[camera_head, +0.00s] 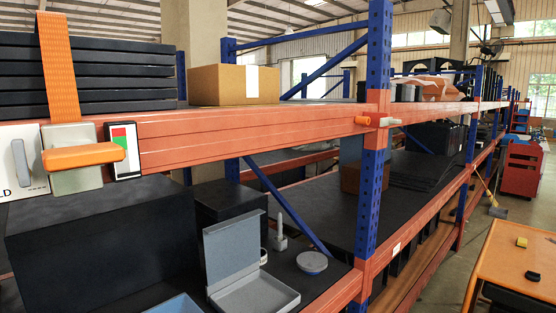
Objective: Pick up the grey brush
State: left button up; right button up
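No gripper of mine shows in the head view. On the lower shelf, a small light-grey upright piece (280,233) with a narrow stem on a wider foot stands behind an open grey box (250,268). It may be the grey brush, but bristles cannot be made out. A round grey-blue disc-like object (313,262) lies to the right of the box, near the shelf's front edge. It is too small to tell if it is a brush.
Orange rack beams (260,137) and a blue post (368,180) frame the shelf. A large black box (100,240) fills its left side. A cardboard box (234,85) sits on the upper shelf. An orange-topped table (520,255) stands at right; the aisle floor beyond is partly clear.

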aim_at(279, 237)
jog(key=i+l+z, duration=0.4)
jog(key=i+z, duration=0.25)
jog(key=i, duration=0.2)
jog(key=i+z, duration=0.3)
jog(key=i, duration=0.1)
